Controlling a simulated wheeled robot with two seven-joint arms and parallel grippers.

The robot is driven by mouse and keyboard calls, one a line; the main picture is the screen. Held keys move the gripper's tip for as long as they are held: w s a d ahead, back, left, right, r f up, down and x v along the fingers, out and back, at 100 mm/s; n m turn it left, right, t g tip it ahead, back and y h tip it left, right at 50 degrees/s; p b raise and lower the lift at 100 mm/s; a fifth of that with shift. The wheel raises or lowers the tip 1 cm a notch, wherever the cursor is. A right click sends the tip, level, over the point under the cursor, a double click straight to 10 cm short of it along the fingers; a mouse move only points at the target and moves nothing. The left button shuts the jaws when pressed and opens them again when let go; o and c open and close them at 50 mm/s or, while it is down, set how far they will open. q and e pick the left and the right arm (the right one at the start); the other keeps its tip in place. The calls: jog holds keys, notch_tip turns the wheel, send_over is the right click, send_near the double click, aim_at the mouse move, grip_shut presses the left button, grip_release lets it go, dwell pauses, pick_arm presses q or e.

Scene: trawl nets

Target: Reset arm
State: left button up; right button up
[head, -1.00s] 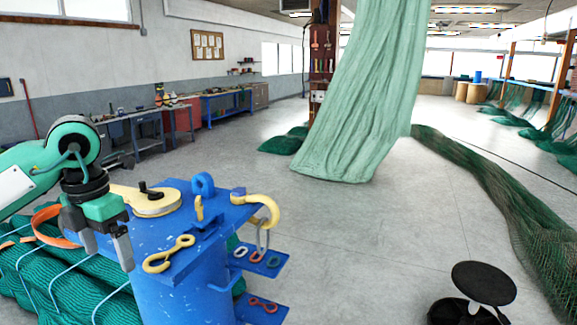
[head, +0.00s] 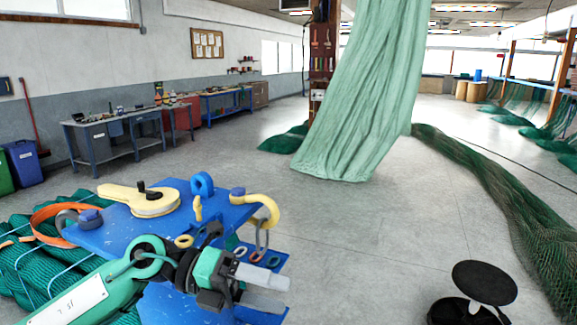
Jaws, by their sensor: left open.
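My left arm comes in from the bottom left in the head view. Its gripper (head: 264,287) is open and empty, its fingers pointing right, in front of the blue stand (head: 115,236). It hides part of the stand's front and most of a yellow hook, of which one ring (head: 184,241) shows. My right gripper is not in view.
Green netting (head: 40,262) lies at the left. A black stool (head: 484,282) stands at the lower right. A green net (head: 360,110) hangs over clear floor.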

pick_arm(q)
jog(key=w+a+n+t, duration=0.2)
jog(key=w+n+t, duration=0.1)
jog(key=n+t, duration=0.75)
jog(key=w+a+n+t, duration=0.3)
jog(key=n+t, duration=0.7)
jog(key=n, duration=0.2)
jog(key=s+a+f+n+g+y, duration=0.1)
jog(key=a+f+n+y, duration=0.4)
jog(key=f+n+y, duration=0.3)
jog(key=a+f+n+g+y, duration=0.1)
jog(key=a+f+n+y, duration=0.5)
jog(key=f, duration=0.5)
jog(key=s+a+f+n+g+y, duration=0.1)
jog(key=s+a+f+n+g, duration=0.1)
jog(key=s+f+g, duration=0.65)
jog(key=s+a+f+n+g+y, duration=0.15)
jog(key=s+f+g, duration=0.25)
jog(key=s+f, duration=0.95)
notch_tip(320, 180, down, 26)
jog(key=s, duration=0.2)
jog(key=s+a+f+g, duration=0.1)
jog(key=s+a+f, duration=0.1)
jog(key=s+f, duration=0.7)
jog(key=s+a+f+g, duration=0.1)
jog(key=s+f, duration=0.9)
jog(key=f, duration=0.2)
jog(key=shift+s+a+f, duration=0.15)
jog(key=shift+s+a, duration=0.1)
jog(key=shift+a, duration=0.15)
